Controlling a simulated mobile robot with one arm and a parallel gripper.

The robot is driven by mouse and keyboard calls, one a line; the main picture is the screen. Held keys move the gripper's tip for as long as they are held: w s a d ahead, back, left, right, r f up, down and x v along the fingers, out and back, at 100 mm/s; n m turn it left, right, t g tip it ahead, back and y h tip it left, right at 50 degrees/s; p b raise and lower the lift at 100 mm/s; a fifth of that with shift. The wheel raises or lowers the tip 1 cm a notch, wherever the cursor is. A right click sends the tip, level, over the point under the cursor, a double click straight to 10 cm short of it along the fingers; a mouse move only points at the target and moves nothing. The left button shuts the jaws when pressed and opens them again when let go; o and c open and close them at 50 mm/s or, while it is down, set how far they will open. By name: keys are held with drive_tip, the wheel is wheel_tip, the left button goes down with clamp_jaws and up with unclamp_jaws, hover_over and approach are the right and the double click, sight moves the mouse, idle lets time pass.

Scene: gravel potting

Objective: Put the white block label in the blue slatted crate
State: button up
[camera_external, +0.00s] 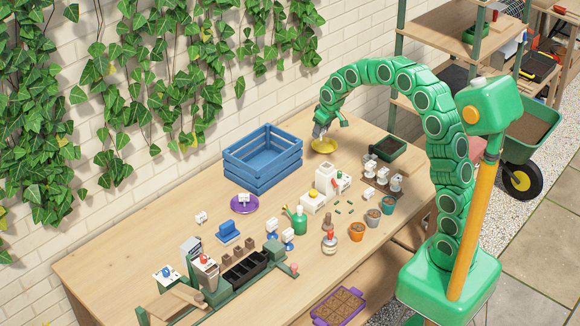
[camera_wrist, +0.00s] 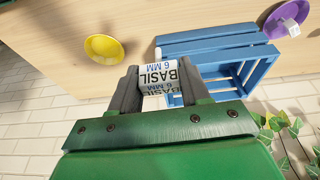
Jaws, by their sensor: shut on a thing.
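My gripper (camera_wrist: 158,84) is shut on a white block label (camera_wrist: 158,74) printed "BASIL 6 MM", held between its two grey fingers. In the external view my gripper (camera_external: 320,132) is above the yellow saucer (camera_external: 324,147), to the right of the blue slatted crate; the held label is too small to make out clearly there. The blue slatted crate (camera_external: 263,176) stands upright on the table near the wall. It looks empty. In the wrist view the crate (camera_wrist: 213,42) is beyond and right of the label, partly hidden by the label and fingers.
The yellow saucer (camera_wrist: 104,46) looks empty. A purple saucer (camera_external: 236,208) with a white block on it lies front-left of the crate. White containers (camera_external: 313,202), a green watering can (camera_external: 299,222) and pots crowd the table's middle. The brick wall and ivy are behind.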

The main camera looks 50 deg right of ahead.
drive_tip(key=w+a+f, duration=0.1)
drive_tip(key=w+a, duration=0.5)
drive_tip(key=w, duration=0.4)
drive_tip(key=w+a, duration=0.6)
drive_tip(key=w, duration=0.3)
drive_tip(key=shift+w+d+f, duration=0.1)
drive_tip(key=shift+f, duration=4.1)
drive_tip(key=shift+w+d+f, duration=0.1)
drive_tip(key=shift+f, duration=4.1)
drive_tip(key=shift+f, duration=0.1)
drive_tip(key=o, duration=1)
